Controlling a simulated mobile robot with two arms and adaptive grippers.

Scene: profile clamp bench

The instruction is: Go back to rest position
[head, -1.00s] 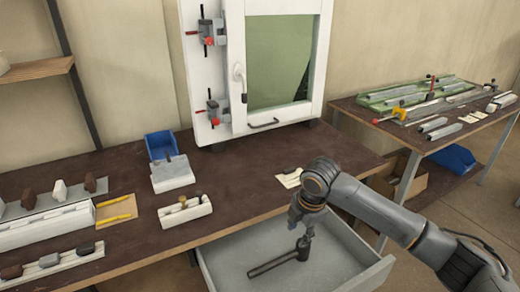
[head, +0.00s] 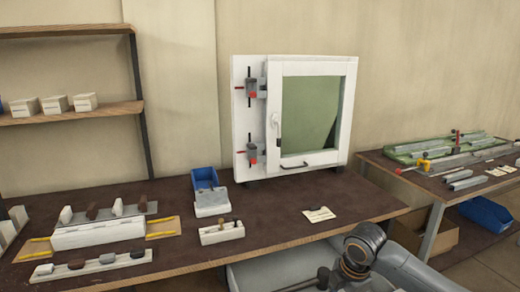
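My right arm (head: 385,262) comes in at the bottom right, in front of the bench edge. The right gripper's fingers are cut off by the bottom edge of the head view. My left arm and gripper are not in the picture.
The brown bench (head: 285,205) carries a white cabinet (head: 240,130), a blue bin (head: 204,178), white blocks (head: 222,232) and a long white rack (head: 98,233). A second table (head: 425,180) with profiles stands right. A wall shelf (head: 70,112) is at left.

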